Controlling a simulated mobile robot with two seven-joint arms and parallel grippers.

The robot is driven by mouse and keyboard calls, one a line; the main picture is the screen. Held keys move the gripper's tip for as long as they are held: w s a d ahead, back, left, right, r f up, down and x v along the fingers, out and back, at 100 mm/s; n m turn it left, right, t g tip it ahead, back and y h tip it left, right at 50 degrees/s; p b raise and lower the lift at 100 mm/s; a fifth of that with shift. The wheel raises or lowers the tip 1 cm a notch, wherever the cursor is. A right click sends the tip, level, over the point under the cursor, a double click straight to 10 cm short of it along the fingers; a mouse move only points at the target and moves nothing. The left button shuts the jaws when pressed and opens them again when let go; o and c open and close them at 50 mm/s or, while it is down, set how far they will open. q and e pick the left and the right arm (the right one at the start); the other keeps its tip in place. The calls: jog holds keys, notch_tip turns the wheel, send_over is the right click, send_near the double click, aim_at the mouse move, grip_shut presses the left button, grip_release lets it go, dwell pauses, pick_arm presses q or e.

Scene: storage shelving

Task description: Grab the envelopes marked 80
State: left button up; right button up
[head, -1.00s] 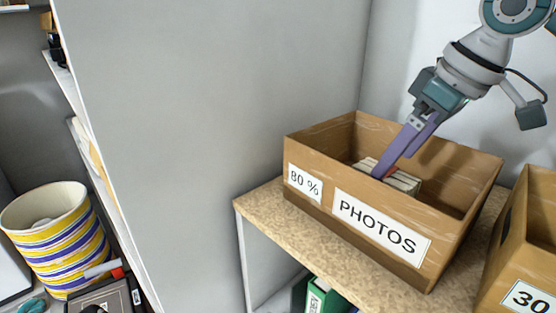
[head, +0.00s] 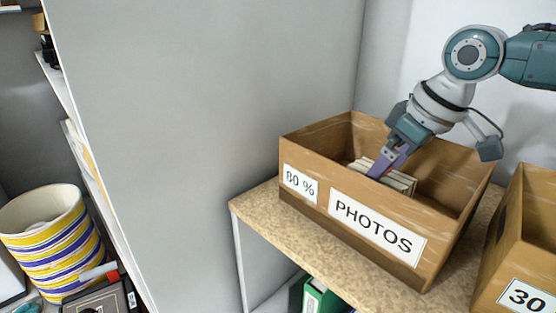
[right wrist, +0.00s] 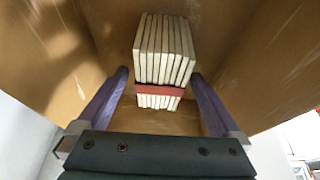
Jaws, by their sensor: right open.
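A cardboard box (head: 320,204) labelled "80 %" and "PHOTOS" stands on a speckled shelf. A bundle of white envelopes (head: 399,184) lies inside it, near the box's left part. In the right wrist view the envelopes (right wrist: 166,50) stand side by side with a red band (right wrist: 160,89) around them. My right gripper (head: 376,172) reaches down into the box. Its purple fingers (right wrist: 160,80) are open, one on each side of the bundle, with gaps visible between fingers and envelopes. The fingertips are partly hidden in the head view. My left gripper is not in view.
A second cardboard box (head: 500,262) marked "30" stands close on the right. A grey panel (head: 200,120) rises at the left of the shelf. A striped bin (head: 50,243) and green binders (head: 318,298) sit lower down.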

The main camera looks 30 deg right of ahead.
dwell(0.3)
jog(key=shift+c, duration=0.2)
jog(key=c, duration=1.5)
